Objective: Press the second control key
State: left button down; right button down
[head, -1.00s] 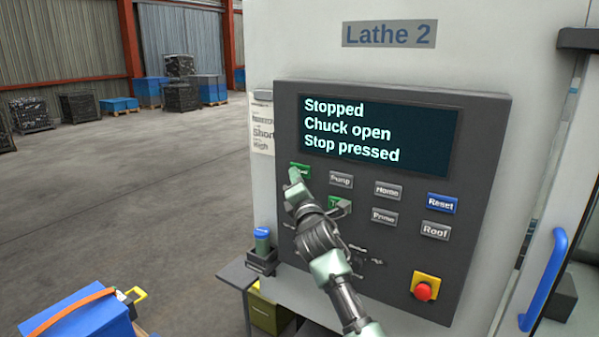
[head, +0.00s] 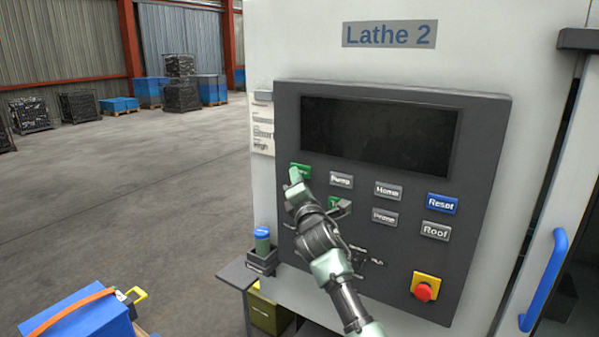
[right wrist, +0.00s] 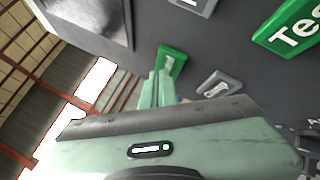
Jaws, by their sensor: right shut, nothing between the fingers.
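The dark control panel (head: 480,170) of the machine marked Lathe 2 has two rows of keys. In the upper row are a green key (head: 300,171), Pump (head: 341,180), Home (head: 388,191) and blue Reset (head: 441,203). The lower row has a green key (head: 335,203), partly hidden by my arm, then Prime (head: 384,218) and Roof (head: 436,231). The display (head: 380,137) is dark. My right gripper (head: 296,178) is shut and empty, its tips at the upper-left green key. In the right wrist view the tips overlap a green key (right wrist: 172,62); contact is unclear. My left gripper is not in view.
A red stop button (head: 424,292) on a yellow base sits low on the panel. A blue door handle (head: 545,280) is at the right. A blue-capped bottle (head: 262,240) stands in a holder left of the panel. A blue box (head: 80,312) is at lower left.

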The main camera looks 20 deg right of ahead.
jog(key=shift+s+a, duration=0.4)
jog(key=s+a, duration=0.1)
jog(key=a, duration=0.1)
jog(key=s+a, duration=0.2)
jog(key=shift+p, duration=0.4)
dwell(0.6)
